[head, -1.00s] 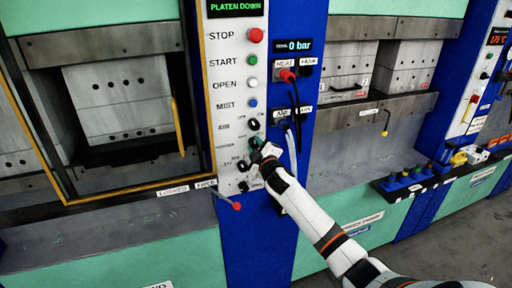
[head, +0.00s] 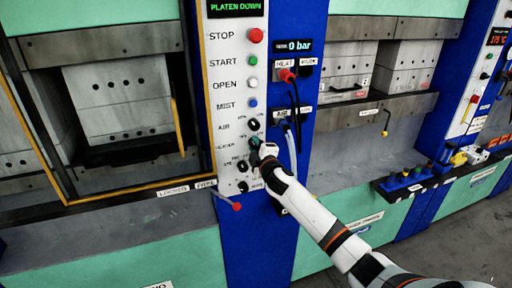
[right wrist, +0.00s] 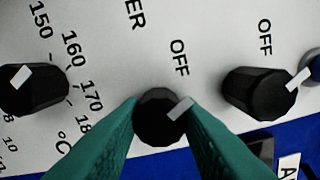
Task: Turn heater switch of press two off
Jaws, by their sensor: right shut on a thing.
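The heater switch is a black round knob (right wrist: 160,118) with a white pointer mark, in the middle of the right wrist view. Its pointer slants to the upper right there, and the word OFF is printed just above. Lettering ending in "ER" stands to the upper left. My right gripper (right wrist: 164,108) is shut on this knob, one green finger on each side. In the head view my right gripper (head: 257,147) is at the control panel (head: 229,105), below the air knob (head: 253,125). My left gripper is not in view.
In the right wrist view a temperature dial (right wrist: 32,90) is on the left, and another OFF-marked knob (right wrist: 258,93) is on the right. In the head view a red-tipped lever (head: 236,206) juts out below. Hoses (head: 291,135) hang right of the panel.

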